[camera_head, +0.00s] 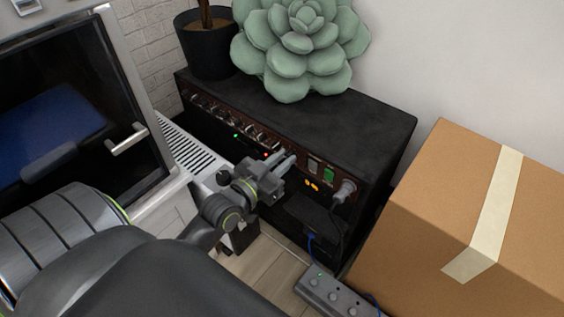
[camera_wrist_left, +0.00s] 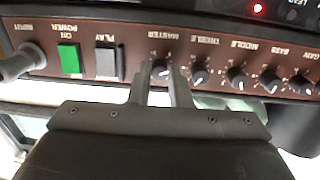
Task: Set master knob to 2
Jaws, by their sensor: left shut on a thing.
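The black amplifier (camera_head: 350,122) stands against the wall, its front panel facing my left arm. My left gripper (camera_head: 284,165) reaches that panel from the left. In the left wrist view the panel shows upside down, and the master knob (camera_wrist_left: 161,71) sits between the two fingers of my left gripper (camera_wrist_left: 160,82), which is shut on it. The knob is black with a pale pointer mark; the numbers around it are too small to read. In the head view the gripper hides the knob. My right gripper is not in view.
The treble knob (camera_wrist_left: 199,74) is close beside the fingers, with more knobs beyond. On the other side are the play switch (camera_wrist_left: 106,62) and green power switch (camera_wrist_left: 69,58). A cardboard box (camera_head: 460,215) stands right. A plant pot (camera_head: 208,48) and succulent (camera_head: 298,50) sit on the amplifier.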

